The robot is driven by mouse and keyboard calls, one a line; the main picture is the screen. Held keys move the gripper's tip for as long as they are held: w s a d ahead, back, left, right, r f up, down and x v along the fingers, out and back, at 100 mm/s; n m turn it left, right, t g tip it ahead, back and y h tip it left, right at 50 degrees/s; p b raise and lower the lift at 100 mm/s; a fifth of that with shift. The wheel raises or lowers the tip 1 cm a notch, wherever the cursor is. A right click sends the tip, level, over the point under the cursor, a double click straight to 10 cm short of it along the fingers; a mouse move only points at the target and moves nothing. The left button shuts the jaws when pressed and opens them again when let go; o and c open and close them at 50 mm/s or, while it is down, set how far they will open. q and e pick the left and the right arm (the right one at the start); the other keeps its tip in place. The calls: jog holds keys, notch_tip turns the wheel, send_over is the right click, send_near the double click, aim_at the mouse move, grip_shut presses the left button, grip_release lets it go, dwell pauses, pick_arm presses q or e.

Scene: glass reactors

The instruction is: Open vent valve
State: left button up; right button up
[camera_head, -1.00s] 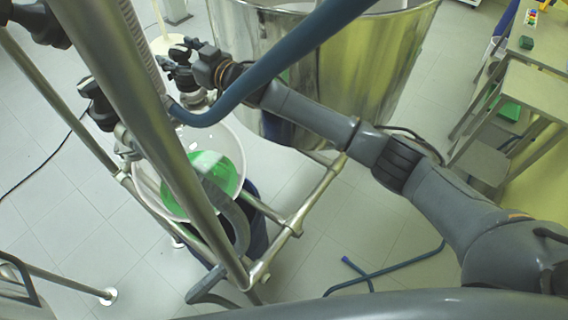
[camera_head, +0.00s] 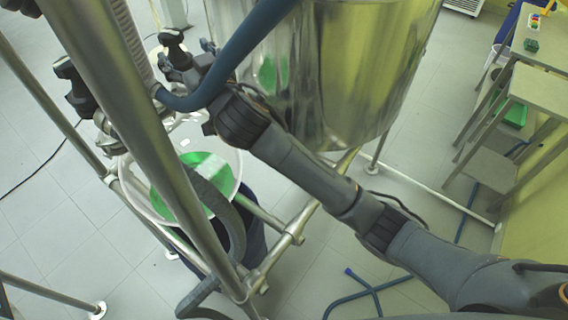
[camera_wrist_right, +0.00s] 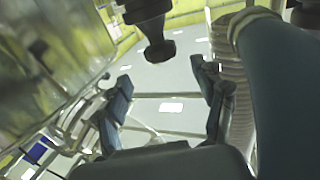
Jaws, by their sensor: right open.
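My right gripper (camera_head: 176,60) is at the upper left of the head view, beside the steel vessel, partly hidden behind a blue hose. In the right wrist view its two fingers (camera_wrist_right: 165,98) are spread apart with nothing held between them. A black valve handle (camera_wrist_right: 157,42) shows there at the top, beyond the fingertips and apart from them. A black valve handle (camera_head: 74,86) sits on the frame at the left of the head view; I cannot tell whether it is the same one, or which is the vent valve. My left gripper is not seen.
A white bowl with green contents (camera_head: 205,185) is below. A table (camera_head: 538,80) stands at the right.

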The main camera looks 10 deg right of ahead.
jog(key=b+v, duration=0.1)
jog(key=v, duration=0.4)
jog(key=s+d+f+m+g+h, duration=0.1)
jog(key=s+d+f+g+h, duration=0.1)
jog(key=d+f, duration=0.5)
jog(key=s+d+f+m+g+h, duration=0.2)
jog(key=s+d+f, duration=0.3)
jog(key=f, duration=0.9)
jog(key=d+g, duration=0.1)
jog(key=d, duration=0.1)
jog(key=shift+s+d+h, duration=0.25)
jog(key=shift+h, duration=0.15)
